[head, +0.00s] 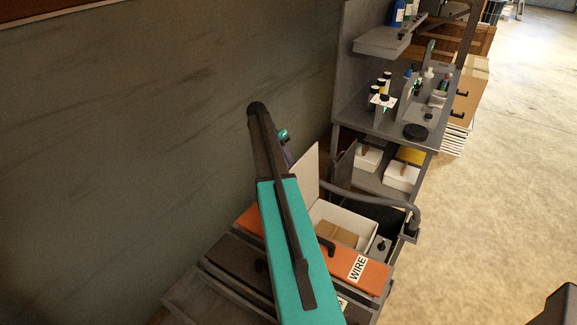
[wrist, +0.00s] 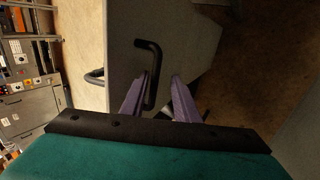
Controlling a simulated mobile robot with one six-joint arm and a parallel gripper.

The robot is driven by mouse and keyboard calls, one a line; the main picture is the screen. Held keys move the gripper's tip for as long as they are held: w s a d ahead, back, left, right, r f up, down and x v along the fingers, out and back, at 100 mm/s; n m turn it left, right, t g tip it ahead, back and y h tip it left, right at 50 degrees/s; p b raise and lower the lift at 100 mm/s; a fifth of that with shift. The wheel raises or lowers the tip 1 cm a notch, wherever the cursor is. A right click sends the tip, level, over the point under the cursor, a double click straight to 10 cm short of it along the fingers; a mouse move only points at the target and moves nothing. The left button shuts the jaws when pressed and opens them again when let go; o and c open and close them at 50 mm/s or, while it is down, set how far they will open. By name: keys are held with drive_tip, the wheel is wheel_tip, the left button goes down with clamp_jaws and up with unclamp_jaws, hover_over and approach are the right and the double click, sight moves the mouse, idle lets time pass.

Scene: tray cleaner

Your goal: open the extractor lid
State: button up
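In the wrist view a flat grey panel (wrist: 122,70), which looks like the extractor lid, carries a black bar handle (wrist: 152,60). My gripper (wrist: 161,78) has two purple fingers, open with a clear gap. The handle's long bar runs between the fingertips, close beside the left finger; I cannot tell whether they touch. The right finger stands apart from it. In the head view my teal and dark arm hides most of the gripper; only a small purple part shows beside a pale upright panel (head: 304,172). I cannot tell how far the lid is open.
An orange drawer (head: 345,262) labelled WIRE and an open white box (head: 343,222) lie below my arm. A grey shelf unit (head: 375,120) with bottles stands behind. A dark wall (head: 150,130) is at the left. Open floor (head: 500,200) is at the right.

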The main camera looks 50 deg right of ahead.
drive_tip(key=p+v, duration=0.2)
drive_tip(key=v, duration=0.5)
drive_tip(key=shift+r+p, duration=0.35)
drive_tip(key=shift+r, duration=0.1)
idle(0.5)
